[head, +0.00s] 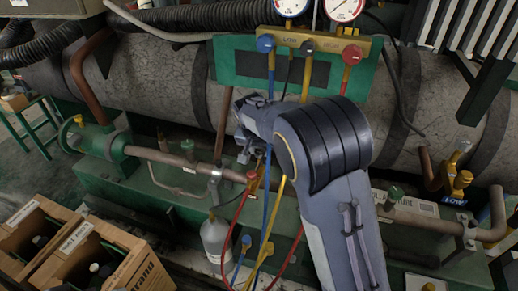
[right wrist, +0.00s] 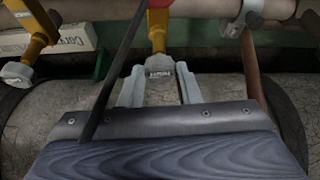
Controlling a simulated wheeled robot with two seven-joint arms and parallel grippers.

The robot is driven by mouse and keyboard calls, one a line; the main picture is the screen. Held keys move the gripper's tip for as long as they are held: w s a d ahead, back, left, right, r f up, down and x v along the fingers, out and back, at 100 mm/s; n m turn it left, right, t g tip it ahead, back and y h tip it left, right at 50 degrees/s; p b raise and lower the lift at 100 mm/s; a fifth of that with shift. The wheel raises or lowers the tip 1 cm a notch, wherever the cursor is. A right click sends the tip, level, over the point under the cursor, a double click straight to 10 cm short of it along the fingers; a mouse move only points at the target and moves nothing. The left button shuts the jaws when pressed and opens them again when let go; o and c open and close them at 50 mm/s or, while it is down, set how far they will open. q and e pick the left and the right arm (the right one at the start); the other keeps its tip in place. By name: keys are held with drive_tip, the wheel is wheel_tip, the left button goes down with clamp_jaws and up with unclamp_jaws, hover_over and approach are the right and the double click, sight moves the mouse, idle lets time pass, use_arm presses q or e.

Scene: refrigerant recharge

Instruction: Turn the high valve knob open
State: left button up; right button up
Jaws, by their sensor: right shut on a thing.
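The high valve is a brass fitting with a red cap (head: 253,177), low in the middle of the head view, mostly behind my right arm and hoses. In the right wrist view, its brass body (right wrist: 157,40) hangs down to a pale grey knob (right wrist: 160,68). My right gripper (head: 246,152) comes down from above and is shut on this knob; its two fingertips (right wrist: 160,82) sit on either side of it. How far the knob is turned cannot be told. My left gripper is not in view.
Blue, yellow and red hoses (head: 281,215) run down beside my arm from the gauge manifold (head: 318,44). A brass low valve (head: 455,180) stands at the right.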

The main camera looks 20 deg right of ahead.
drive_tip(key=n, duration=0.1)
drive_tip(key=n+y+p, duration=0.1)
drive_tip(key=n, duration=0.2)
drive_tip(key=shift+d+r, duration=0.1)
drive_tip(key=shift+d, duration=0.15)
drive_tip(key=n+y+p, duration=0.1)
drive_tip(key=n+y, duration=0.1)
drive_tip(key=n, duration=0.1)
drive_tip(key=shift+d+n+t, duration=0.15)
drive_tip(key=shift+n+t, duration=0.15)
drive_tip(key=n+y+p, duration=0.1)
drive_tip(key=n, duration=0.2)
drive_tip(key=shift+d+p, duration=0.15)
drive_tip(key=shift+p, duration=0.25)
drive_tip(key=shift+n+g+y+p, duration=0.6)
drive_tip(key=shift+n+g, duration=0.1)
drive_tip(key=shift+n, duration=1.2)
drive_tip(key=shift+w, duration=0.1)
drive_tip(key=o, duration=1)
